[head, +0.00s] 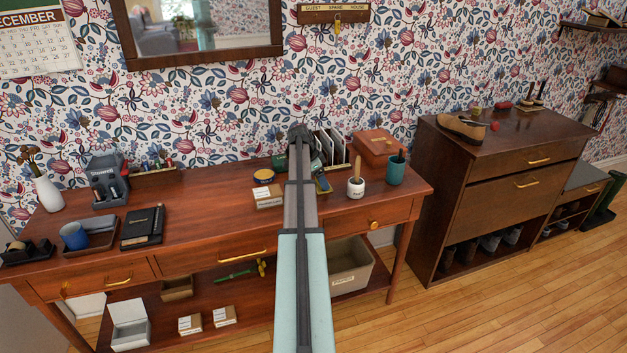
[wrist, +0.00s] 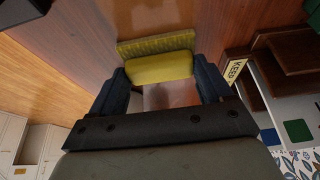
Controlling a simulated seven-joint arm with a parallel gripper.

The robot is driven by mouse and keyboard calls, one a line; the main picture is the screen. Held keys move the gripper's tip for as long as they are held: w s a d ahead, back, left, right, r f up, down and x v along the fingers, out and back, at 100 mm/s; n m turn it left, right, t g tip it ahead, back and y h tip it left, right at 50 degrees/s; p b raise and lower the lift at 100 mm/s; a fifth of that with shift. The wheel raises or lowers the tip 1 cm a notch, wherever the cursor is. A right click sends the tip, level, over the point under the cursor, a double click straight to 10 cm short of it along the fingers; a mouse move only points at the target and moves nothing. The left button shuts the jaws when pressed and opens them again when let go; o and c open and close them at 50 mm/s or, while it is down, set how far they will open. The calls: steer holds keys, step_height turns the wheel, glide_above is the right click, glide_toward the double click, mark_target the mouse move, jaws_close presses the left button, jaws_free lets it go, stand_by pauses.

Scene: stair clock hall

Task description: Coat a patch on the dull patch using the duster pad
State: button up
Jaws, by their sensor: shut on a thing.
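In the wrist view my gripper (wrist: 159,76) is shut on a yellow pad (wrist: 160,67), the duster pad, held crosswise between its dark fingers. A second, duller yellow band lies just beyond it; I cannot tell if it is a reflection or part of the pad. A pale, pinkish patch (wrist: 172,97) on the reddish-brown wood shows between the fingers, partly hidden by the gripper; it looks like the dull patch. I cannot tell whether the pad touches the wood.
A white mortar-like pot (head: 355,187), a teal cup (head: 396,171) and an orange-brown box (head: 376,146) stand right of my arm. A small carton (head: 268,197) and a round tin (head: 263,176) stand left. The desk's front middle has bare room.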

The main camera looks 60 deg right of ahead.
steer(key=shift+s+d, duration=0.8)
steer(key=shift+s, duration=0.1)
steer(key=shift+w+a, duration=0.15)
steer(key=shift+a, duration=0.25)
steer(key=shift+w+a, duration=3.75)
steer(key=shift+w, duration=0.05)
steer(key=shift+s+d, duration=3.9)
steer(key=shift+d, duration=0.05)
steer(key=shift+s+d+r, duration=0.1)
steer(key=shift+r, duration=3.9)
